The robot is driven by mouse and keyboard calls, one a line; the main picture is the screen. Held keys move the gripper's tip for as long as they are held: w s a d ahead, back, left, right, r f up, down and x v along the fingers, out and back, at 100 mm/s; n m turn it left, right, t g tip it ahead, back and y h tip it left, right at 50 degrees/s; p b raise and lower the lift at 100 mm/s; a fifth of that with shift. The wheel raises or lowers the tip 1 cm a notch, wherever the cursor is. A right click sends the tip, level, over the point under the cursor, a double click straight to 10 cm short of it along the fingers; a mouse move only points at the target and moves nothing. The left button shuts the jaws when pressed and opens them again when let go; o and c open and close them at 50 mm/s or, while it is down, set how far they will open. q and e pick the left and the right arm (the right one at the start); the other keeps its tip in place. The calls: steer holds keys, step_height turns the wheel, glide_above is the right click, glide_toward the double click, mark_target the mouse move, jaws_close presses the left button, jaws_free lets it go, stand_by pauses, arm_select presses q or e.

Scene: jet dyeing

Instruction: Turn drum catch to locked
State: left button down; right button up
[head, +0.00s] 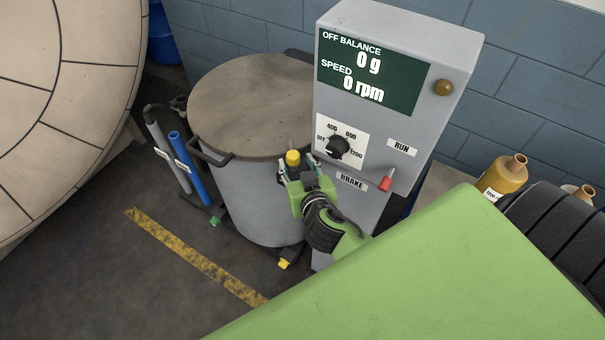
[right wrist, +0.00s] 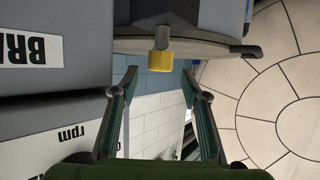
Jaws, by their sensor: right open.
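The drum catch is a small yellow knob (head: 293,157) at the front edge of the drum lid (head: 250,95), beside the control cabinet. In the right wrist view the yellow catch (right wrist: 160,61) shows at the lid's rim, just beyond the fingertips and roughly centred between them. My right gripper (head: 299,168) is open and empty, with its fingers pointing at the catch, one to each side. The fingers show spread apart in the right wrist view (right wrist: 159,82); no contact with the catch is visible. My left gripper is not in view.
The grey control cabinet (head: 386,70) stands right of the drum (head: 255,195). Its screen (head: 366,77) reads 0 g and 0 rpm. A dial (head: 338,148) and a red lever (head: 386,183) are on its front. Brown bottles (head: 503,176) stand at right. A yellow floor stripe (head: 190,255) runs at left.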

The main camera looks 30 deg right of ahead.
steer(key=v, duration=0.7)
steer(key=shift+f, duration=0.1)
